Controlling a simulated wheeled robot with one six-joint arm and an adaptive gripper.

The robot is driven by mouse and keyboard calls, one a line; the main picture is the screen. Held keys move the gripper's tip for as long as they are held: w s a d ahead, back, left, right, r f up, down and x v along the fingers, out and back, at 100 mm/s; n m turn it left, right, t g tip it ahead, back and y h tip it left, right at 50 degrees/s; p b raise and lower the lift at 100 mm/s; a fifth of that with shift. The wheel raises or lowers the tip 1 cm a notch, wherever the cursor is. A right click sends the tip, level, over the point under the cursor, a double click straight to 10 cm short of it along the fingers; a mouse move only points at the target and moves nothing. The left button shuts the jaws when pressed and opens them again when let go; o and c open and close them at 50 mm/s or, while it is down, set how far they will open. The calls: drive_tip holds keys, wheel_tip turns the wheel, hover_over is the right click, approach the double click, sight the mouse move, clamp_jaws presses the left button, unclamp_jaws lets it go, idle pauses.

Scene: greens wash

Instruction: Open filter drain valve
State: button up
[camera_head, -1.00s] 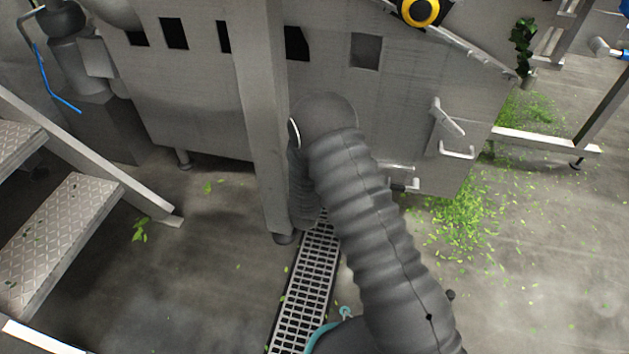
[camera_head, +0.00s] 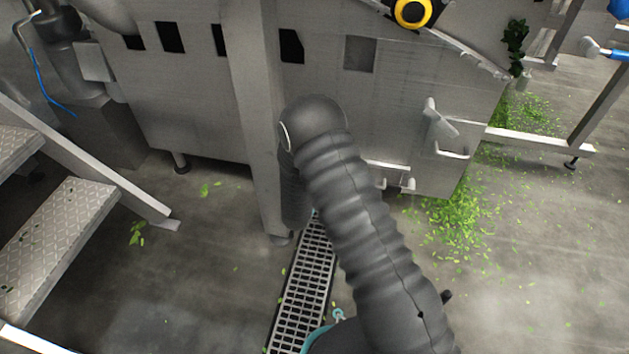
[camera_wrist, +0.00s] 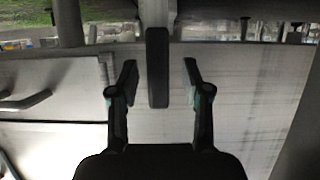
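In the wrist view my gripper (camera_wrist: 160,82) is open, with its two dark fingers apart. A dark upright bar (camera_wrist: 157,67), possibly the valve handle, shows between the fingertips. No contact with either finger can be made out. It hangs in front of a pale steel panel (camera_wrist: 225,85). In the head view my ribbed grey arm reaches up to the steel machine (camera_head: 200,90) and hides my gripper. I cannot tell for sure which part is the drain valve.
A steel post (camera_head: 257,120) stands beside my arm. A floor grate (camera_head: 305,285) runs below it. Steps (camera_head: 60,240) are at the left. Brackets (camera_head: 448,140) jut from the machine at the right.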

drive_tip(key=shift+s+r, duration=0.1)
drive_tip(key=v, duration=1.1)
drive_tip(key=shift+s, duration=0.35)
drive_tip(key=shift+a, duration=0.1)
